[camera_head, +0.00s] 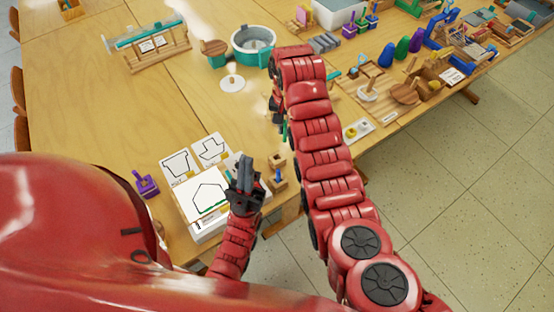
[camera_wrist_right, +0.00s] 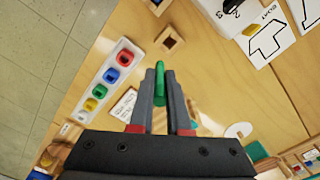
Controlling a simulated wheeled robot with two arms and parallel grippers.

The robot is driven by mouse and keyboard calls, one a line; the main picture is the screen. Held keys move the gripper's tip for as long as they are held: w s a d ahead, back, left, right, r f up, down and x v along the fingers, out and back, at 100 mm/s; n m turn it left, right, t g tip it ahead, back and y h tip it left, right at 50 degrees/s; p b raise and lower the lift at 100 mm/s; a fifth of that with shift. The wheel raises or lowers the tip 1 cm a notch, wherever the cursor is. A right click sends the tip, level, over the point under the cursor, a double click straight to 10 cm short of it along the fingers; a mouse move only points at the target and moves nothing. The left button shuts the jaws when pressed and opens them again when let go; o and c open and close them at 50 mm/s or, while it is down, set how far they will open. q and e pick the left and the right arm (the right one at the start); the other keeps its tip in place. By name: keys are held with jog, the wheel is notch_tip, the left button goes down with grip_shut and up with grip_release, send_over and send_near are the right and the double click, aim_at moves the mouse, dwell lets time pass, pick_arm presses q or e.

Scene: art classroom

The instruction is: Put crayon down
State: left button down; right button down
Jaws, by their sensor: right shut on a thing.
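A green crayon (camera_wrist_right: 160,88) stands out between the fingertips of my right gripper (camera_wrist_right: 160,74) in the right wrist view. The right gripper is shut on it, above the wooden table (camera_wrist_right: 205,75). In the head view the right arm reaches over the table and bends back down; it mostly hides its own gripper. My left gripper (camera_head: 245,172) is low over the right edge of the stack of drawing cards (camera_head: 208,197). Its finger gap is too small to make out.
A wooden block with a hole (camera_wrist_right: 170,40) stands near the table edge. A white tray with coloured pieces (camera_wrist_right: 105,77) lies beside it. A purple holder (camera_head: 146,184) stands left of the cards. A teal pot (camera_head: 253,45) is farther back. The table's left middle (camera_head: 110,110) is clear.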

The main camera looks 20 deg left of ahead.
jog(key=s+a+f, duration=0.1)
jog(key=s+a, duration=0.1)
jog(key=p, duration=0.2)
send_over(277, 152)
jog(key=s, duration=0.2)
notch_tip(277, 152, down, 7)
jog(key=shift+d+f, duration=0.15)
jog(key=shift+f, duration=0.55)
jog(key=shift+d+f, duration=0.15)
jog(key=shift+f, duration=0.55)
jog(key=shift+f+b, duration=0.15)
jog(key=shift+b, duration=0.2)
jog(key=c, duration=0.9)
grip_release()
